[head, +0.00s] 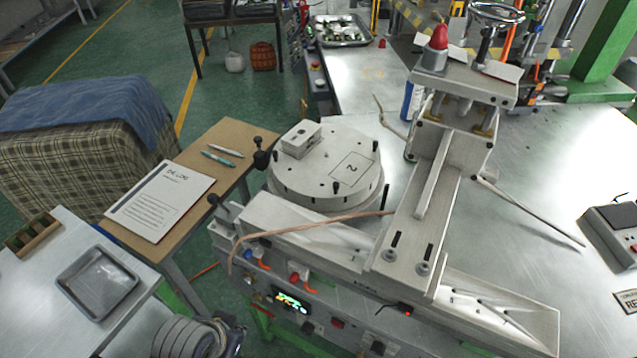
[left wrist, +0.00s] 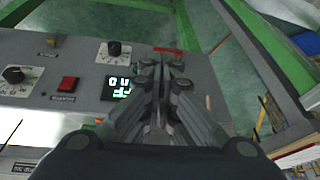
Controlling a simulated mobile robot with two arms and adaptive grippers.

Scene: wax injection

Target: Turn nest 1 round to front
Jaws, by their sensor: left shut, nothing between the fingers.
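The round turntable (head: 325,190) sits behind the angled white machine beam. An outlined nest marked 2 (head: 352,169) lies empty on its right side. A metal block (head: 299,140) with holes sits on its back left. I cannot read a 1 on the disc; the block may cover that marking. Black pegs stand around the disc. My left gripper (head: 232,335) is low at the bottom, in front of the machine's control panel and apart from the turntable. In the left wrist view its fingers (left wrist: 172,65) are shut and empty, near the lit display (left wrist: 117,88). My right gripper is not in view.
The control panel carries a red button (left wrist: 68,84) and knobs. A copper-coloured hose (head: 310,222) arches across the beam in front of the turntable.

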